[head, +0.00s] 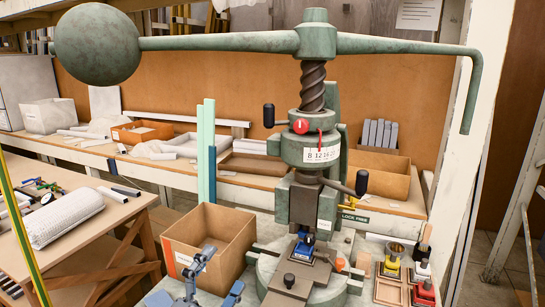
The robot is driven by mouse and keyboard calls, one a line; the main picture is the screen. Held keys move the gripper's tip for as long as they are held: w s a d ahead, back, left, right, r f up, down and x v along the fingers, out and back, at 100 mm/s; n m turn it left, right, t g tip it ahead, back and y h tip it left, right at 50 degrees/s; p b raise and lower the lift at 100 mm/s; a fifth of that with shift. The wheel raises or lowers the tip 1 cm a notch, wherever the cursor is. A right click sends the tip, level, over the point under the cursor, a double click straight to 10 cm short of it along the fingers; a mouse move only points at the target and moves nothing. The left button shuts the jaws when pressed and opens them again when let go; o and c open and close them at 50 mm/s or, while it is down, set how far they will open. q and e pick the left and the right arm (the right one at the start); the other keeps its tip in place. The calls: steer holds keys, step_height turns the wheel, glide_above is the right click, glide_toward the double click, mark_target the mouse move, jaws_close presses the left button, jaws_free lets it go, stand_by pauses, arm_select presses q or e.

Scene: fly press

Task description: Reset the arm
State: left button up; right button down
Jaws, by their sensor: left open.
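The fly press stands right of centre, with its green frame (308,150) upright. Its long green arm (220,42) lies across the top. A large ball weight (97,45) sits on the arm's left end, and the right end bends down into a handle (470,95). The threaded screw (313,86) shows below the arm's hub. A small blue part (304,246) lies under the ram. My left gripper (221,271) is low in the picture, in front of the cardboard box, open and apart from the press arm. My right gripper is not in view.
An open cardboard box (183,238) stands left of the press. Small trays (388,291) with parts lie at its right. A wooden table (85,236) is at left. A white post (483,130) rises close behind the handle in the picture.

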arm_select(q)
steer(key=s+a+f+n+g+y, duration=0.35)
steer(key=a+f+n+y, duration=0.3)
steer(key=f, duration=0.25)
steer(key=s+a+f+n+g+y, duration=0.3)
steer(key=s+a+f+n+y, duration=0.15)
steer(key=f+n, duration=0.4)
steer(key=s+f+n+g+h, duration=0.1)
steer(key=s+f+n+g, duration=0.1)
steer(key=s+f+g, duration=0.55)
steer(key=s+f+n+g, duration=0.15)
steer(key=s+f, duration=0.25)
steer(key=s, duration=0.7)
step_height(320, 180, down, 27)
steer(key=s+g, duration=0.2)
steer(key=s+a+f, duration=0.3)
steer(key=s+f, duration=1.1)
steer(key=s, duration=0.1)
steer(key=shift+s+f+g, duration=0.3)
steer(key=shift+f+g, duration=0.05)
steer(key=shift+f, duration=0.05)
steer(key=shift+a+m, duration=0.1)
steer(key=shift+m, duration=0.15)
